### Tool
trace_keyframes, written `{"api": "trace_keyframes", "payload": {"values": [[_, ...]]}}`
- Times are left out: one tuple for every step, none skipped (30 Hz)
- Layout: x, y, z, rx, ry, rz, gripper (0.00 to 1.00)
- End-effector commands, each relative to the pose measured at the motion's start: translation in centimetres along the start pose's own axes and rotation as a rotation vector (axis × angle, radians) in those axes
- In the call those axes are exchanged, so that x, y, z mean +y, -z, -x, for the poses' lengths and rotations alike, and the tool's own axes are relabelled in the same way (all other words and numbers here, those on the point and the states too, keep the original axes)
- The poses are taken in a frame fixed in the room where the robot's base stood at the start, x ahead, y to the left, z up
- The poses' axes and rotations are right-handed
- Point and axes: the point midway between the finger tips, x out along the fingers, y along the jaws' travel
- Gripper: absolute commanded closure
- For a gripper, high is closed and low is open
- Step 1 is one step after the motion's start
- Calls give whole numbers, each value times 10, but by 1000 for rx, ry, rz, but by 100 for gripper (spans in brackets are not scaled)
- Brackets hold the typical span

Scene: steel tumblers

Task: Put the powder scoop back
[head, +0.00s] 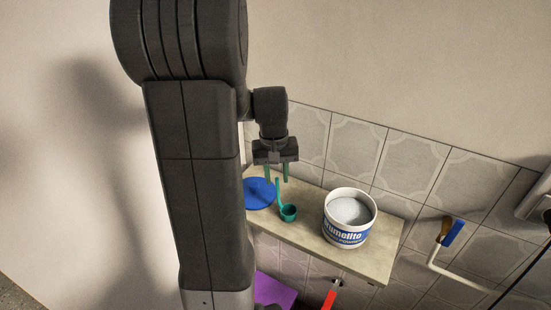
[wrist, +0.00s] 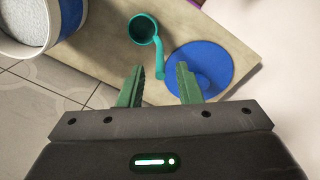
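A teal powder scoop (head: 288,212) stands on a shelf, its round cup down and its handle pointing up towards my gripper. In the wrist view the scoop (wrist: 143,29) has its cup beyond the fingers and its handle end close to the gap between them. My gripper (head: 277,174) is open, its two green fingers apart with nothing between them; they also show in the wrist view (wrist: 158,80). A white tub (head: 348,234) of white powder with a blue label stands open to the right of the scoop. A blue round lid (head: 259,194) lies left of the scoop.
The pale shelf (head: 378,262) is narrow, with a tiled wall (head: 408,165) behind it. A brush with a blue head (head: 453,232) and a pipe are at the right. A purple item (head: 273,290) and a red-handled item (head: 329,299) are below the shelf.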

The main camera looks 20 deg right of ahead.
Motion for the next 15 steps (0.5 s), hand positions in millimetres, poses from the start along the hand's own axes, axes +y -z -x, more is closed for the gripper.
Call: {"api": "trace_keyframes", "payload": {"values": [[0, 0, 12, 6, 0, 0, 69], [0, 1, 19, 7, 0, 0, 69], [0, 1, 27, 6, 0, 1, 69], [0, 1, 33, 5, 0, 1, 69], [0, 1, 39, 5, 0, 1, 69], [0, 0, 46, 5, 0, 1, 69], [0, 0, 50, 3, 0, 1, 69], [0, 1, 54, 4, 0, 1, 69], [0, 0, 59, 3, 0, 1, 69], [0, 0, 62, 2, 0, 1, 69], [0, 0, 65, 2, 0, 1, 69], [0, 0, 67, 1, 0, 0, 69], [0, 0, 69, 0, 1, 0, 69], [0, 0, 70, 0, 1, 0, 69], [0, 0, 71, 0, 1, 0, 69]]}}
